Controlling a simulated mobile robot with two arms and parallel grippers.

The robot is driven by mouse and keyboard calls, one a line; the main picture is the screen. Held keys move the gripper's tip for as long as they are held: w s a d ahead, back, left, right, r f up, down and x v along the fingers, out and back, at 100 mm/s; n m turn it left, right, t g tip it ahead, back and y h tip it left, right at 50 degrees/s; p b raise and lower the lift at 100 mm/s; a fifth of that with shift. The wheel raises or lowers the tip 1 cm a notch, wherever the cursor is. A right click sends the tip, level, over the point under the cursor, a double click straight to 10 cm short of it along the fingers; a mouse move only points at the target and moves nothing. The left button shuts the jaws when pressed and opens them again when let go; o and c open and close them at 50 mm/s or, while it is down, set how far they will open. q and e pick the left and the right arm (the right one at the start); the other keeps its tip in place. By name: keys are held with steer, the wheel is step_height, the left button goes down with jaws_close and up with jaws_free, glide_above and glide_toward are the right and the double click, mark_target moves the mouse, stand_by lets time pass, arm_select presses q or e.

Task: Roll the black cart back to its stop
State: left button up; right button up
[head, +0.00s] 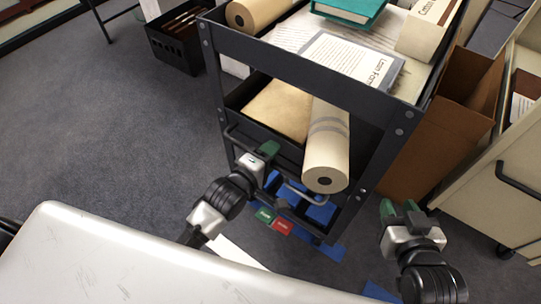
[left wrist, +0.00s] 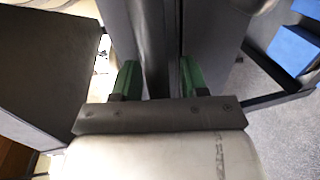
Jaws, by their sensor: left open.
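The black cart (head: 285,62) stands in the middle of the head view, loaded on its shelves. A dark bar handle (head: 237,141) runs along its near end. My left gripper (head: 268,150) is at this handle, in front of the lower shelf. In the left wrist view my left gripper (left wrist: 158,78) is open, with a dark bar (left wrist: 153,45) between its green fingers; I cannot tell whether they touch it. My right gripper (head: 401,209) is to the right of the cart, apart from it; its finger gap is unclear. No stop can be clearly identified.
A paper roll (head: 327,150) sticks out of the cart's middle shelf. Blue patches (head: 333,251) lie on the floor by the cart. A beige cart (head: 480,185) and brown box (head: 430,140) stand close on the right. A black crate (head: 178,45) is behind left; carpet on the left is clear.

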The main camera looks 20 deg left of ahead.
arm_select(q)
steer(key=shift+w+d, duration=0.1)
steer(key=shift+c, duration=0.2)
jaws_close()
